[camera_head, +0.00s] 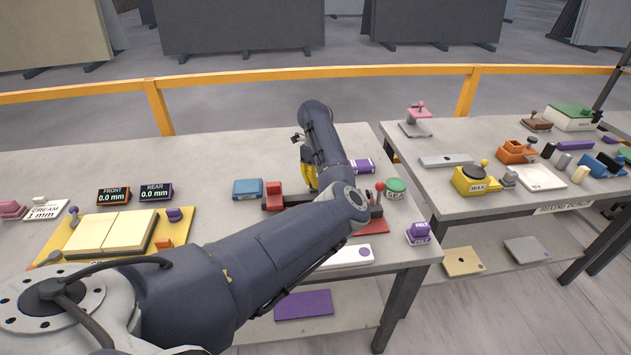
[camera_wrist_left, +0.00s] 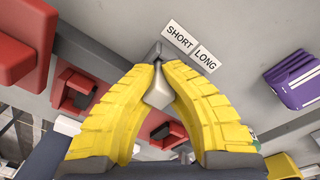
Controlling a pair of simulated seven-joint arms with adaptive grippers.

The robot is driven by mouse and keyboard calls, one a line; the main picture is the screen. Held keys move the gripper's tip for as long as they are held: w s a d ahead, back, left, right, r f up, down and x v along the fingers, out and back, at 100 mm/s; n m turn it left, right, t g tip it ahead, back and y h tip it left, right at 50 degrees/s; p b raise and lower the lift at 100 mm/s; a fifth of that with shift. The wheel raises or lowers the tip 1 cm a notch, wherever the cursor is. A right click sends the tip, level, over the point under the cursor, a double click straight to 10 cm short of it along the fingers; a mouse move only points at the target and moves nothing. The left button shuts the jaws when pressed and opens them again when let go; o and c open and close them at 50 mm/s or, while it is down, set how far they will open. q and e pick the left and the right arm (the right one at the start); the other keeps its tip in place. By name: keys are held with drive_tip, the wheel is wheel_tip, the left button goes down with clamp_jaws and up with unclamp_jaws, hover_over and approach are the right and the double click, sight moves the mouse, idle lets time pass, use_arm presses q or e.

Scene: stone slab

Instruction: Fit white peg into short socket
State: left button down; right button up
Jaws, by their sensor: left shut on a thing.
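My left gripper (camera_wrist_left: 158,72) has yellow fingers closed together on the white peg (camera_wrist_left: 157,93), which shows as a pale block between them. A small grey piece (camera_wrist_left: 153,53) is right at the fingertips, beside the SHORT label (camera_wrist_left: 180,36); I cannot tell whether it is the short socket or whether the peg touches it. The LONG label (camera_wrist_left: 205,58) lies beside the SHORT one. In the head view the left gripper (camera_head: 309,172) reaches down at the red fixture, and my arm hides the peg and the sockets. My right gripper is not in view.
Red blocks (camera_wrist_left: 75,92) with dark openings stand close to the fingers. A purple box (camera_wrist_left: 293,78) lies to the right. The table's left rear is clear.

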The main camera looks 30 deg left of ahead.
use_arm(q)
drive_tip(key=c, duration=1.6)
unclamp_jaws()
drive_tip(key=shift+f, duration=0.1)
drive_tip(key=r, duration=1.2)
drive_tip(key=shift+w+a+r, duration=0.15)
drive_tip(key=shift+w+r, duration=0.05)
drive_tip(key=shift+w, duration=0.05)
